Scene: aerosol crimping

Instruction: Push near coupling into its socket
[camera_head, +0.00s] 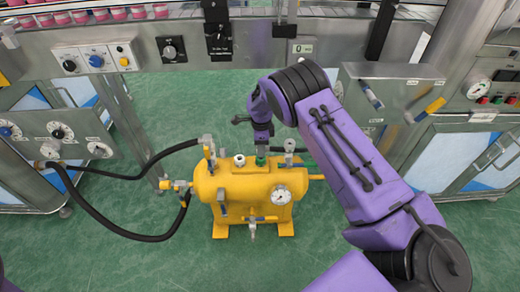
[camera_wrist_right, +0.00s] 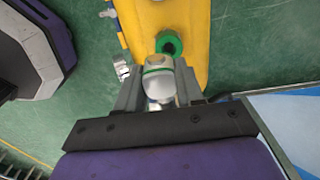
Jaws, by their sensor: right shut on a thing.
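My right gripper (camera_head: 262,152) is over the top of the yellow tank (camera_head: 235,185), pointing down. In the right wrist view the gripper (camera_wrist_right: 158,92) is shut on a silver and white coupling (camera_wrist_right: 158,78), with a finger on either side. A green ring-shaped socket (camera_wrist_right: 168,43) with a dark opening sits on the tank just beyond the coupling. The coupling overlaps the socket's near edge in this view; I cannot tell whether they touch. In the head view a bit of green (camera_head: 261,161) shows under the gripper, and the coupling is mostly hidden. My left gripper is not in view.
A pressure gauge (camera_head: 281,195) is on the tank's front. A metal valve (camera_head: 290,147) stands right of the gripper and a white-topped fitting (camera_head: 239,160) left of it. Black hoses (camera_head: 125,235) run from the tank to the left panel. Green floor is open in front.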

